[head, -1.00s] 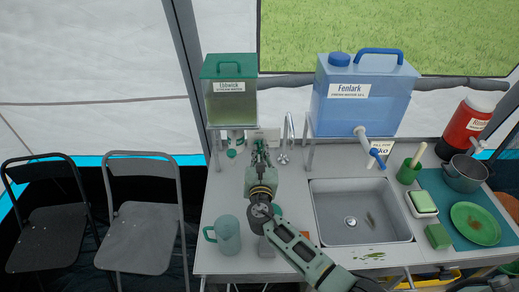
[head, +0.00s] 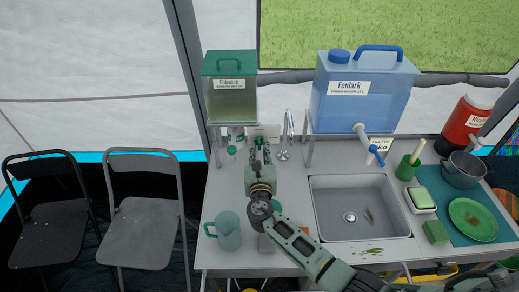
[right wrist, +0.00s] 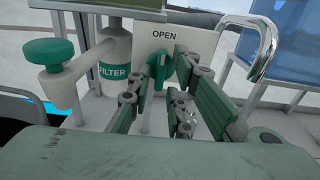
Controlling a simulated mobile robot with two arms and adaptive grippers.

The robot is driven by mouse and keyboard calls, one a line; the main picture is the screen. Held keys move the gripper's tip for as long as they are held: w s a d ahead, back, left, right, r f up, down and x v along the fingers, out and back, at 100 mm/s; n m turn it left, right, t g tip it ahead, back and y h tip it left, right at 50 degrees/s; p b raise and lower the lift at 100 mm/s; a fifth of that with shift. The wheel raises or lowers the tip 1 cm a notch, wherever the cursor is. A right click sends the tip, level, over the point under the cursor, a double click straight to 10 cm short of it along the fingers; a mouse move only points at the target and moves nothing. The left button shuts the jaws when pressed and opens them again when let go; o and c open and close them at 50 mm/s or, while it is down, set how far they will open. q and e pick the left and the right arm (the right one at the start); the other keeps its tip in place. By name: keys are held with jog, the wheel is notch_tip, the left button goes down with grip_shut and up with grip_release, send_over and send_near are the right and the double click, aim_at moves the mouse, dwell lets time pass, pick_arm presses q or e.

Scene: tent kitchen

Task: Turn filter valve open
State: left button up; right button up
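The filter valve's green handle (right wrist: 160,68) is on a white plate (right wrist: 188,42) marked OPEN, beside the FILTER canister (right wrist: 115,66) in the right wrist view. The handle hangs roughly upright below the word. My right gripper (right wrist: 167,88) is open, with its fingers reaching toward the plate on either side of the handle. The handle shows in the gap between the fingers; I cannot tell whether either finger touches it. In the head view the right gripper (head: 261,152) is below the green-lidded Elbwich tank (head: 230,100) and mostly hides the valve. My left gripper is not in view.
A green knob (right wrist: 52,52) stands left of the filter and a chrome tap (right wrist: 250,45) right of it. A teal jug (head: 228,232) stands near my right arm. The sink (head: 330,225) and blue Fenlark tank (head: 352,108) are to the right.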

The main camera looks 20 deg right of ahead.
jog(key=shift+o, duration=0.6)
jog(key=shift+r, duration=0.15)
jog(key=shift+s, duration=0.1)
jog(key=v, duration=1.1)
jog(key=shift+s, duration=0.35)
jog(key=shift+a, duration=0.15)
